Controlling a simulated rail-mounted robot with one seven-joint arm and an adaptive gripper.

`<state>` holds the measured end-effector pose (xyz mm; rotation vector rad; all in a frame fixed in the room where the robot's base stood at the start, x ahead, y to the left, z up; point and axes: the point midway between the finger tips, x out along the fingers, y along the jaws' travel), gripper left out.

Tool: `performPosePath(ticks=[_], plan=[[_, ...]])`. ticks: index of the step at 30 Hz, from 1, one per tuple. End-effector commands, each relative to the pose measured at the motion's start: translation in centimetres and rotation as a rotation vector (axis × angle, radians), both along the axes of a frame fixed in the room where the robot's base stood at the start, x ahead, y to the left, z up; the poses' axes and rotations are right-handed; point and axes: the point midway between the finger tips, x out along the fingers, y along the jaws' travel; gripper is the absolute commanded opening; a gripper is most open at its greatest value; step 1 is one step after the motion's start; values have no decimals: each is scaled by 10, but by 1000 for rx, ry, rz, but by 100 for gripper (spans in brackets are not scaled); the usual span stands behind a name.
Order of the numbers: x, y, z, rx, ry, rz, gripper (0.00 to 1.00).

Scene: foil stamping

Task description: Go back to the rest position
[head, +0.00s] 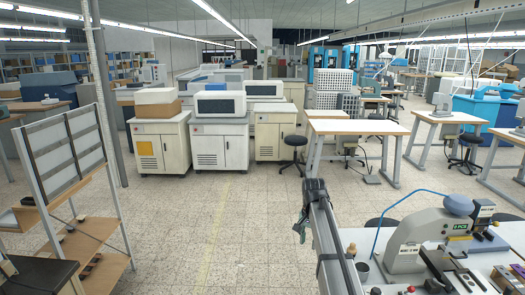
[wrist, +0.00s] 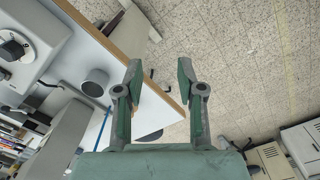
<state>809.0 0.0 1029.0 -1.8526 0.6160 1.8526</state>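My gripper (wrist: 158,78) is open, with its two green-grey fingers apart and nothing between them. In the wrist view it is beside the corner of a white worktable (wrist: 125,35) with a wooden edge, and speckled floor shows between and beyond the fingers. In the head view a small green part of my gripper (head: 301,226) shows at the left of my dark arm, left of the worktable. The rest of it is hidden by the arm.
A grey and white stamping machine (head: 428,237) stands on the worktable at lower right, with a grey cup (wrist: 95,83) near it. A shelf rack (head: 72,160) stands at the left. White cabinets (head: 220,145) are farther back. The tiled floor (head: 190,230) between is clear.

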Motion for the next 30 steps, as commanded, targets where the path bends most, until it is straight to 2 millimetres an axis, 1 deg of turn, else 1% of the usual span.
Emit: performPosePath(ticks=[1, 4, 6, 14, 17, 20, 21, 23, 24, 26, 27, 29, 30], plan=[[0, 0, 0, 0, 0, 0, 38], [6, 0, 0, -2, -42, 94, 38], [0, 0, -4, -6, -80, 157, 38], [-30, 0, -70, -12, -85, 285, 38], [-46, 0, -99, -12, -72, 322, 38], [-68, 0, -135, -10, -53, 363, 38], [-79, 0, -152, -8, -42, 381, 38], [-99, 0, -179, -5, -23, 410, 38], [-113, 0, -198, -2, -9, 429, 38], [-135, 0, -226, 4, 13, 456, 38], [-151, 0, -243, 7, 30, 474, 38], [-174, 0, -267, 15, 53, 498, 38], [-190, 1, -283, 19, 71, 513, 38]])
